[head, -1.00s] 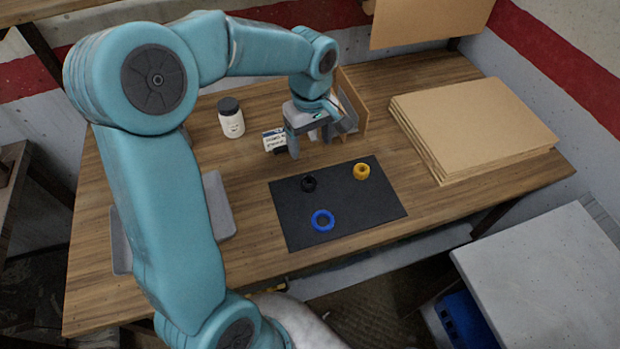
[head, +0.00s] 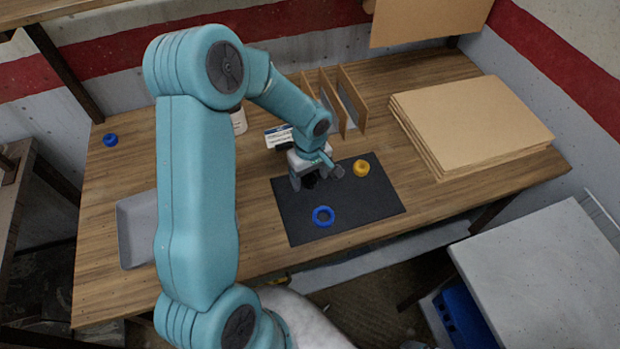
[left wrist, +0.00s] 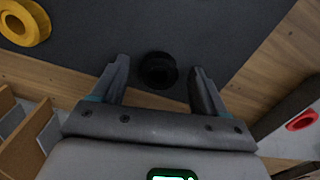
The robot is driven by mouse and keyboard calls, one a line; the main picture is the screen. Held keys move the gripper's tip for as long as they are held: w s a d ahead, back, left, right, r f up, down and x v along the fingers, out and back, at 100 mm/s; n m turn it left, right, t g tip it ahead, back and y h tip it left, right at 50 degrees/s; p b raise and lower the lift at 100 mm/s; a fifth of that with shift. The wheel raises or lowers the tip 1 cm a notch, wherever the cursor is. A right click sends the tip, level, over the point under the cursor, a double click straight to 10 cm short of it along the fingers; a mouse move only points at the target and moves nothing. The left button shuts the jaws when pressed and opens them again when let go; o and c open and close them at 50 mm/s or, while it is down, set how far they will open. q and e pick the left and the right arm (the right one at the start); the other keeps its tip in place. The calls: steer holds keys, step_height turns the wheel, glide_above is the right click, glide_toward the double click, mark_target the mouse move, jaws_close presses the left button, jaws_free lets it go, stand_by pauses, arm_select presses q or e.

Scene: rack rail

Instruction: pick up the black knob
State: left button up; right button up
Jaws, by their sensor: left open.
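The black knob (head: 309,181) is on the dark mat (head: 285,215), partly hidden by my left gripper (head: 317,178) in the head view. In the left wrist view the round black knob (left wrist: 158,71) lies between the two fingertips of my left gripper (left wrist: 160,64), with a gap on each side. The left gripper is open and points down over the mat. My right gripper is in neither view.
A yellow ring (head: 361,168) and a blue ring (head: 323,216) lie on the mat. Wooden dividers (head: 352,98) and a label card (head: 278,136) stand behind. A grey tray (head: 135,232) is at left, another blue ring (head: 110,140) behind it, stacked boards (head: 470,115) at right.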

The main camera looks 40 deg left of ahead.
arm_select(q)
steer(key=shift+w+a, duration=0.1)
steer(key=c, duration=1.2)
